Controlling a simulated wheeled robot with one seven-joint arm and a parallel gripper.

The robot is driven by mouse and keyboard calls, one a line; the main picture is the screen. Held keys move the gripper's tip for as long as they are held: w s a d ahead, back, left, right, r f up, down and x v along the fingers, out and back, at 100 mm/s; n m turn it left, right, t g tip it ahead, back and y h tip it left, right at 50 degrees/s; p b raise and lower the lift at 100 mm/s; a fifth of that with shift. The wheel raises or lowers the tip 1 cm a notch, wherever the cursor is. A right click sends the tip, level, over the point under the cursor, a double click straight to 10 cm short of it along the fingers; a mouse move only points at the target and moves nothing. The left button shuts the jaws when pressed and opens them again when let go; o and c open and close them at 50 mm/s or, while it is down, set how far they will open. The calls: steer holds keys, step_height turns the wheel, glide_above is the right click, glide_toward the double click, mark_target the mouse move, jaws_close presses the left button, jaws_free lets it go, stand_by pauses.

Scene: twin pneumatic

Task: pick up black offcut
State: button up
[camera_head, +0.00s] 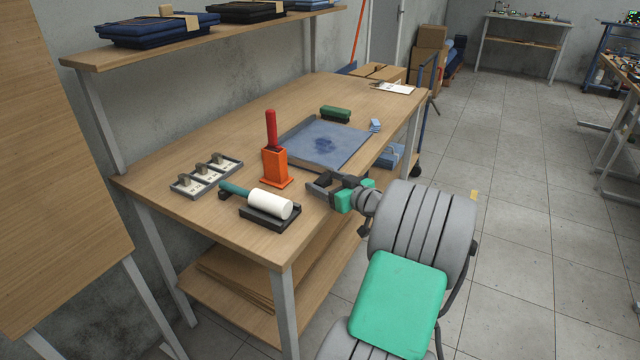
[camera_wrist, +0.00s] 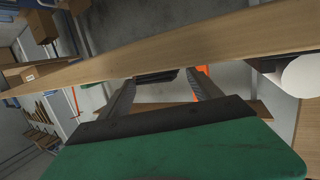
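I cannot pick out the black offcut with certainty. A small dark flat piece (camera_wrist: 156,76) shows between my fingertips in the wrist view; I cannot tell what it is or how far beyond them it lies. My gripper (camera_head: 319,187) is at the right part of the wooden workbench (camera_head: 245,228), low near its front edge, to the right of the orange holder. In the wrist view its two dark fingers (camera_wrist: 162,80) stand wide apart, with no clear contact on anything between them.
An orange holder with a red handle (camera_head: 275,166), a white roller on a black tray (camera_head: 270,205) and a grey rack (camera_head: 207,176) stand left of my gripper. Behind it lie a blue-stained tray (camera_head: 323,142) and a green brush (camera_head: 335,114). Folded dark cloths (camera_head: 250,11) lie on the upper shelf.

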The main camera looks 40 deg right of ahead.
steer(key=c, duration=0.9)
